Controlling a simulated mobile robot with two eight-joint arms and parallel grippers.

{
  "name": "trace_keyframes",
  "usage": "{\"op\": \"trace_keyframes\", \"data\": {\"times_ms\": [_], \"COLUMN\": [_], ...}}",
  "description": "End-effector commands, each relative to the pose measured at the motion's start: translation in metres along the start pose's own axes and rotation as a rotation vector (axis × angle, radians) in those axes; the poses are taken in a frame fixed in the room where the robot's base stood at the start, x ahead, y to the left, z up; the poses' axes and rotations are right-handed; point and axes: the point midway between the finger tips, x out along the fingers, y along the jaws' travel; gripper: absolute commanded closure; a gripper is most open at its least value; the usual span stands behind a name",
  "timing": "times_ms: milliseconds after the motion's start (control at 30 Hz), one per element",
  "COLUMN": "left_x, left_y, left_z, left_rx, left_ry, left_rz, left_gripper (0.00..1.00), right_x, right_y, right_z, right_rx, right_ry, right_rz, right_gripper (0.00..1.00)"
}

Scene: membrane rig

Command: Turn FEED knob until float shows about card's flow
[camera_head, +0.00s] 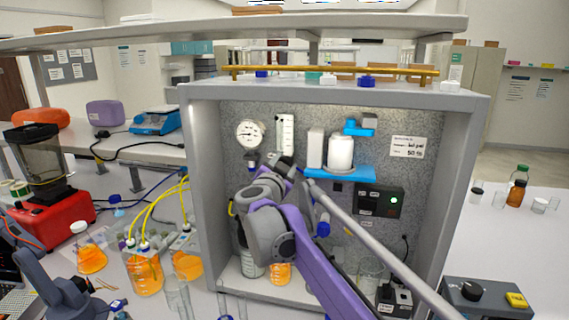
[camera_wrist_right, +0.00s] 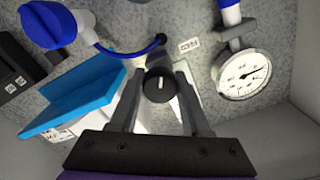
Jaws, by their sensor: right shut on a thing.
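My right gripper (camera_wrist_right: 160,78) is shut on a small black knob (camera_wrist_right: 160,86) with a white mark, one finger on each side. A small printed tag (camera_wrist_right: 189,45) beside it is too small to read. In the head view my purple right arm reaches into the rig and hides the knob. The flow meter (camera_head: 285,132) is a clear upright tube with a scale on the rig's back panel; its float cannot be made out. The white card (camera_head: 405,147) is on the panel at right; its large lower figure looks like 50. My left gripper is not in view.
A round gauge (camera_head: 250,134) sits left of the flow meter; it also shows in the wrist view (camera_wrist_right: 243,74). A blue bracket (camera_head: 340,173) with a white housing and a black control box (camera_head: 380,201) stand close right of my arm. The grey side walls (camera_head: 201,200) enclose the space.

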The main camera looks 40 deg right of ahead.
Motion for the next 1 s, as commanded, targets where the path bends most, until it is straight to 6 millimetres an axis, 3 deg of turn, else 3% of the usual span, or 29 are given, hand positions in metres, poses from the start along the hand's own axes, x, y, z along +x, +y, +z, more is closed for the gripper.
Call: {"op": "trace_keyframes", "data": {"times_ms": [1000], "left_x": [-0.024], "left_y": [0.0], "left_z": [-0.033], "left_rx": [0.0], "left_ry": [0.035], "left_rz": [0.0], "left_gripper": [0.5], "right_x": [0.0], "right_y": [-0.001], "right_z": [-0.001], "right_rx": [0.896], "right_ry": [0.0], "right_rz": [-0.001], "right_gripper": [1.0]}}
